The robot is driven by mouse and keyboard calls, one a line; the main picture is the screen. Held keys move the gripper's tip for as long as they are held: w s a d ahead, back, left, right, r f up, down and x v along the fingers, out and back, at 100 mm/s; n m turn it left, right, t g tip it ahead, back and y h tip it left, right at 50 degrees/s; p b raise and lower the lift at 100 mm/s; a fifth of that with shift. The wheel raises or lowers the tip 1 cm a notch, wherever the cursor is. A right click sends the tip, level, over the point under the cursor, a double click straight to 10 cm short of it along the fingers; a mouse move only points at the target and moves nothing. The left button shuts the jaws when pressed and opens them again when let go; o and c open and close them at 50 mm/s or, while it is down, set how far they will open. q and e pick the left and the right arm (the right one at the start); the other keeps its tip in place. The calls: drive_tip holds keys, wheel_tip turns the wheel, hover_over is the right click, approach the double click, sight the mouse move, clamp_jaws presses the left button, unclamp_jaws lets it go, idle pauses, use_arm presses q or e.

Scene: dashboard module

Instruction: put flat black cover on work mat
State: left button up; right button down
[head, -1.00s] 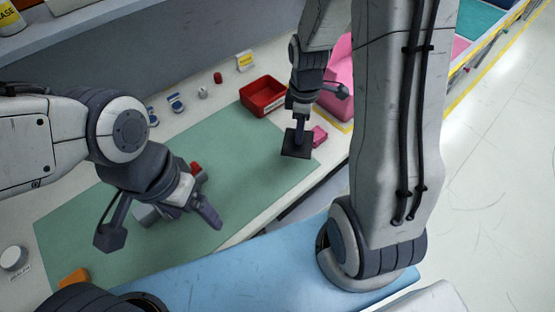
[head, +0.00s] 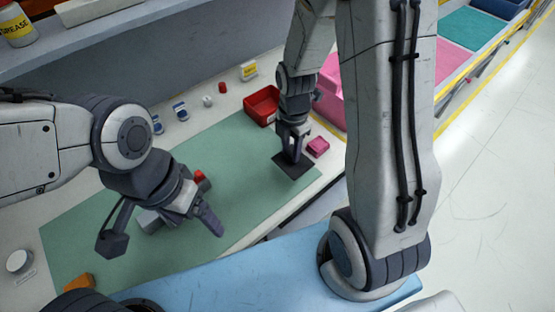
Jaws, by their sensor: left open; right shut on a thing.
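The flat black cover (head: 297,168) is at the right end of the green work mat (head: 232,150), near the mat's front right edge. I cannot tell whether it touches the mat or hangs just above it. My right gripper (head: 292,156) is shut on the cover from above. My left gripper (head: 162,232) is open over the mat's left part, with a grey module (head: 152,219) partly hidden behind it.
A red bin (head: 262,105) stands behind the mat. A small pink block (head: 318,146) lies just right of the cover. An orange block (head: 79,283) is at front left. Several small items line the back. The mat's middle is clear.

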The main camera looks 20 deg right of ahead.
sight(278, 155)
drive_tip(key=w+a+f, duration=0.2)
drive_tip(key=a, duration=0.1)
drive_tip(key=shift+f+p, duration=0.4)
drive_tip(key=shift+f, duration=1.7)
drive_tip(key=shift+f, duration=0.2)
drive_tip(key=c, duration=0.5)
unclamp_jaws()
drive_tip(key=shift+c, duration=0.2)
drive_tip(key=shift+r, duration=0.1)
